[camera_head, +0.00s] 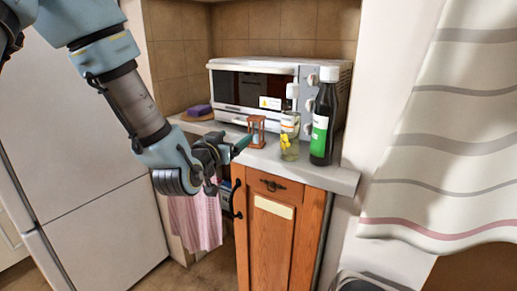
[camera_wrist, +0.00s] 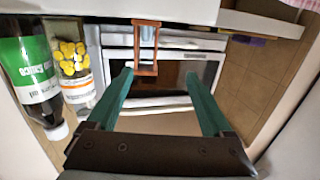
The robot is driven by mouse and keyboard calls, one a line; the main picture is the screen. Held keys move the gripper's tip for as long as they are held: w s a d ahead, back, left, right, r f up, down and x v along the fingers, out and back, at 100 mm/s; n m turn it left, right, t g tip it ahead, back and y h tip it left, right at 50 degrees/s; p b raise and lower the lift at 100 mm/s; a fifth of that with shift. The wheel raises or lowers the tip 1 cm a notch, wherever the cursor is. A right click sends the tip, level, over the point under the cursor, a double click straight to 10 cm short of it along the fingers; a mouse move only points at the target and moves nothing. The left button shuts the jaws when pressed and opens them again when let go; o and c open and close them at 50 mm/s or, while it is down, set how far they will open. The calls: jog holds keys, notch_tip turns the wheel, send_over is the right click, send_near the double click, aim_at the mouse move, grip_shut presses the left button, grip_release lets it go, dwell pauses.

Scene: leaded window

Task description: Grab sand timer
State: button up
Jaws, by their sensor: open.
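The sand timer (camera_head: 257,131) is a small reddish-brown wooden frame standing on the counter in front of the microwave. In the wrist view the sand timer (camera_wrist: 146,46) shows upside down at the upper middle, ahead of and between the finger lines. My gripper (camera_head: 241,144) is at the counter's front edge, just left of and close to the timer. In the wrist view the two green fingers of my gripper (camera_wrist: 158,78) are spread wide with nothing held between them. I cannot tell exactly how far the fingertips are from the timer.
A glass bottle with yellow contents (camera_head: 290,138) and a dark bottle with a green label (camera_head: 323,125) stand right of the timer. The microwave (camera_head: 270,92) is behind. A purple sponge (camera_head: 199,110) lies left. A wooden cabinet (camera_head: 277,230) is below the counter (camera_head: 335,178).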

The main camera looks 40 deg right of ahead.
aim_at(254, 126)
jog(key=shift+h, duration=0.4)
jog(key=d, duration=0.2)
jog(key=d+p, duration=0.1)
jog(key=d, duration=0.1)
jog(key=w+d, duration=0.1)
jog(key=d, duration=0.1)
jog(key=shift+d+r, duration=0.1)
jog(key=shift+r, duration=0.1)
jog(key=p+x, duration=0.2)
jog(key=x, duration=0.2)
jog(key=shift+s+d+r, duration=0.1)
jog(key=shift+s, duration=0.1)
jog(key=shift+w+d+p, duration=0.25)
jog(key=shift+d+p, duration=0.05)
jog(key=shift+d, duration=0.15)
grip_shut()
